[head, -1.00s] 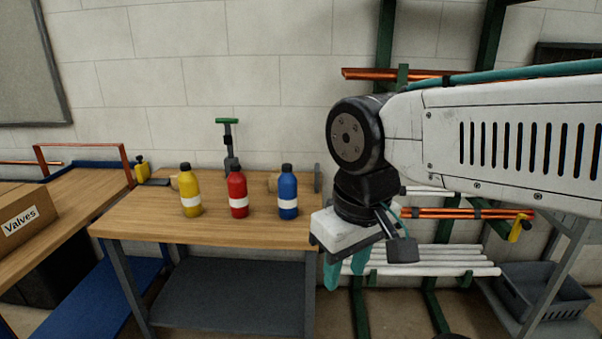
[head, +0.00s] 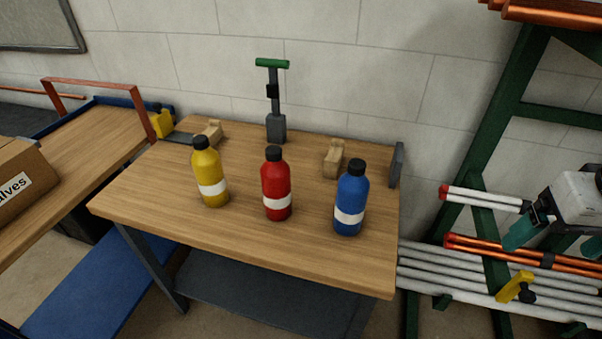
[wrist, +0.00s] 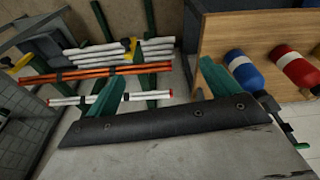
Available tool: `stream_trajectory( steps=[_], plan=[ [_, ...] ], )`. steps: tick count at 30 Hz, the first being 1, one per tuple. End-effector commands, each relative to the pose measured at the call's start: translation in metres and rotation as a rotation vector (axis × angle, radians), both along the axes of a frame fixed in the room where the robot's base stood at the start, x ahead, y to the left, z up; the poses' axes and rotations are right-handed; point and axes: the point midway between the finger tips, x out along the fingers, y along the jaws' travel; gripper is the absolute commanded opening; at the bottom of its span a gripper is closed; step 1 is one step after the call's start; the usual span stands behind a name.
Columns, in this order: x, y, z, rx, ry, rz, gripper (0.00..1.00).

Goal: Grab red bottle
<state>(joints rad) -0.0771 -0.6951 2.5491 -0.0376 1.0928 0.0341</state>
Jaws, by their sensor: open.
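The red bottle (head: 276,186) has a black cap and a white band. It stands upright on the wooden bench (head: 250,243), between the yellow bottle (head: 209,174) on the left and the blue bottle (head: 350,200) on the right. My gripper (head: 550,236) is at the right edge of the head view, in front of the pipe rack and well right of the bench. It is open and empty, apart from all the bottles. In the wrist view its two green fingers (wrist: 160,88) are spread apart, with the red bottle (wrist: 296,66) at the right edge beyond the blue bottle (wrist: 243,71).
A green-handled tool (head: 275,105) and wooden blocks (head: 334,160) stand behind the bottles. A rack with copper and white pipes (head: 470,272) is right of the bench. A box marked Valves (head: 20,185) sits at the left. The bench front is clear.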

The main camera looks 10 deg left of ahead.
Motion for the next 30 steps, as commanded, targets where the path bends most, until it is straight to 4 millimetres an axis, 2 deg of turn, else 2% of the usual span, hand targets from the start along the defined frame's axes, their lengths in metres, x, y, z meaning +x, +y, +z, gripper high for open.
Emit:
stream_trajectory(
  steps=[5,6,8,9,11,12,15,18,21,25,30],
  plan=[
    [0.096,0.040,-0.018,-0.029,-0.218,0.157,0.88],
    [0.120,0.056,-0.023,-0.025,-0.283,0.205,0.88],
    [0.151,0.086,-0.030,-0.005,-0.380,0.281,0.88],
    [0.169,0.109,-0.035,0.016,-0.442,0.336,0.88],
    [0.190,0.148,-0.042,0.060,-0.532,0.422,0.88],
    [0.200,0.175,-0.047,0.095,-0.588,0.477,0.88],
    [0.209,0.242,-0.059,0.207,-0.697,0.605,0.88],
    [0.205,0.299,-0.068,0.320,-0.780,0.710,0.88],
    [0.194,0.340,-0.075,0.417,-0.832,0.784,0.88],
    [0.183,0.367,-0.080,0.493,-0.866,0.833,0.88],
    [0.179,0.374,-0.102,0.516,-0.871,0.844,0.88]
  ],
)
